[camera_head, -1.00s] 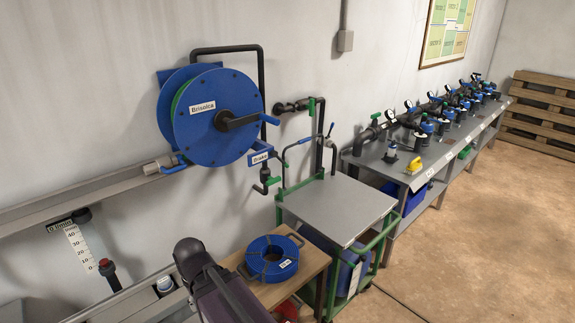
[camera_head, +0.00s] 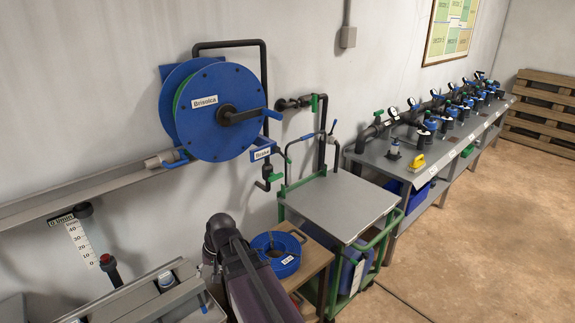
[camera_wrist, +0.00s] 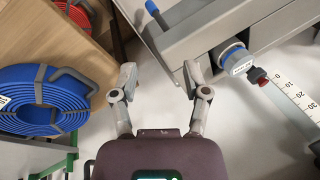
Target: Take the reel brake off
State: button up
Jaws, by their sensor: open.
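The blue hose reel (camera_head: 207,135), labelled "Brisolca", is mounted on the wall with a black crank at its hub. A blue bracket (camera_head: 262,143) with a white "Brake" plate (camera_head: 262,154) sits at the reel's lower right. The reel partly covers this bracket, and I cannot tell the brake's setting. My gripper (camera_wrist: 159,80) is open and empty in the wrist view, pointing at the pale wall beside a grey ledge. The reel and brake are not in the wrist view. In the head view my arm is below the reel, and its gripper does not show.
A blue hose coil (camera_head: 277,255) lies on a wooden stand right of my arm; it also shows in the wrist view (camera_wrist: 40,98). A grey-topped green cart (camera_head: 340,207) stands further right. A grey rail (camera_head: 90,197) runs left of the reel. Open floor lies right.

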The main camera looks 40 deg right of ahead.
jog(key=w+d+r+m+t+y+b, duration=0.1)
jog(key=w+d+m+t+y+b, duration=0.25)
jog(key=w+d, duration=0.5)
jog(key=m+t+h+b, duration=0.3)
jog(key=m+t+h, duration=0.2)
jog(key=m+t, duration=1.15)
send_near(290, 162)
jog(key=s+r+m+g, duration=0.3)
jog(key=s+r+g, duration=0.1)
jog(key=shift+w+d+f, duration=0.15)
jog(key=shift+d+f, duration=0.05)
jog(key=w, duration=0.9)
jog(key=w+a, duration=0.1)
jog(key=w, duration=0.3)
jog(key=shift+w, duration=0.4)
